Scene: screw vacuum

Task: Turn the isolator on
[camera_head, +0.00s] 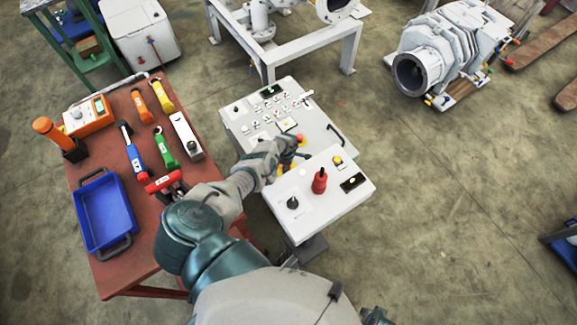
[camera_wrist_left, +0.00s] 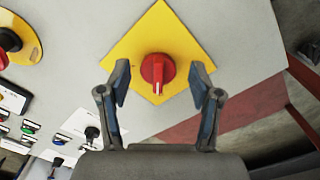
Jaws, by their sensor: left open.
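The isolator is a red rotary knob (camera_wrist_left: 157,68) on a yellow diamond plate (camera_wrist_left: 140,38) in the left wrist view. A white mark on the knob points down in that picture. My left gripper (camera_wrist_left: 160,80) is open, with one finger on each side of the knob and visible gaps between. I cannot tell how far the fingertips are above the plate. In the head view my left gripper (camera_head: 292,152) is over the grey control panel (camera_head: 318,130) and hides most of the isolator. My right gripper is not in view.
A red and black knob on a round yellow plate (camera_wrist_left: 30,40) lies left of the isolator in the wrist view. A red upright part (camera_head: 319,181) stands on the panel's near section. A red table (camera_head: 150,262) with tools and a blue tray (camera_head: 79,207) stands left.

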